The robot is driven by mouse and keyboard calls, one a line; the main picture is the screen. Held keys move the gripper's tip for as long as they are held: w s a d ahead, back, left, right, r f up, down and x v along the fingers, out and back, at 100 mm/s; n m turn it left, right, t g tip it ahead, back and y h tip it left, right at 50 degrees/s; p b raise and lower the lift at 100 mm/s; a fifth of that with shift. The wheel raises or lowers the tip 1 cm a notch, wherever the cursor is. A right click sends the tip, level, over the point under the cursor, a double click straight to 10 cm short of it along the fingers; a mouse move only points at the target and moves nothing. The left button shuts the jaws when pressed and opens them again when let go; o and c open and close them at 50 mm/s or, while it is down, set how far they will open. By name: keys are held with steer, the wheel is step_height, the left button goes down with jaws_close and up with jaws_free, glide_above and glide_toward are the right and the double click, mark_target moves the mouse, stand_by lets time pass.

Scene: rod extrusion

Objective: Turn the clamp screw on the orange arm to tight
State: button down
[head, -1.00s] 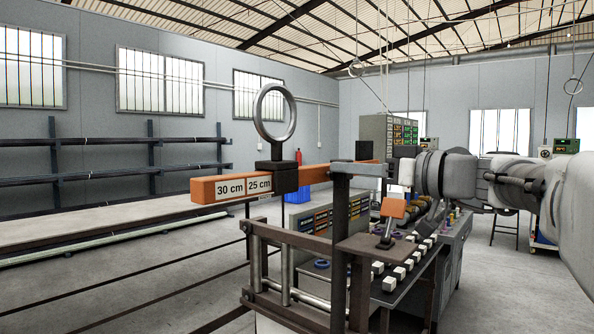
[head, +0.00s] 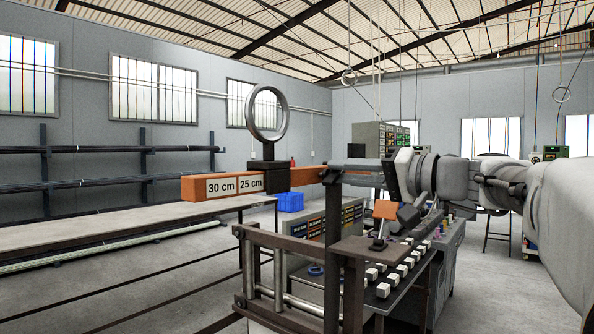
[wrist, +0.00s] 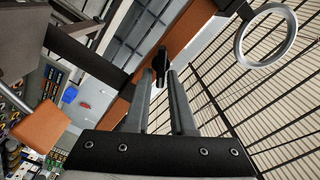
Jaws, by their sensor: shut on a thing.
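The orange arm (head: 215,187) reaches left to right in the head view, with "30 cm" and "25 cm" labels. A black block with an upright metal ring (head: 266,112) sits on it beside the labels. In the wrist view the orange arm (wrist: 180,38) runs diagonally past my fingertips. My gripper (wrist: 161,82) has its two grey fingers around the dark clamp screw (wrist: 162,62) at the arm. A gap shows between the fingers, with the screw at the tips.
A dark metal frame (head: 335,240) stands below the arm. An orange-topped lever (head: 385,210) rises from its plate at right. A console with white buttons (head: 395,268) stands behind. A long bench (head: 100,235) and racks are at left.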

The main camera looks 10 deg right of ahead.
steer(key=shift+f+m+p, duration=0.2)
steer(key=shift+m+p, duration=0.1)
steer(key=shift+m, duration=0.75)
steer(key=shift+f+m+p, duration=0.2)
steer(key=shift+m+p, duration=0.1)
steer(key=shift+m, duration=0.8)
steer(key=shift+f+m+p, duration=0.2)
steer(key=shift+m+p, duration=0.1)
steer(key=shift+m, duration=0.75)
steer(key=c, duration=0.9)
jaws_free()
steer(key=shift+r, duration=0.1)
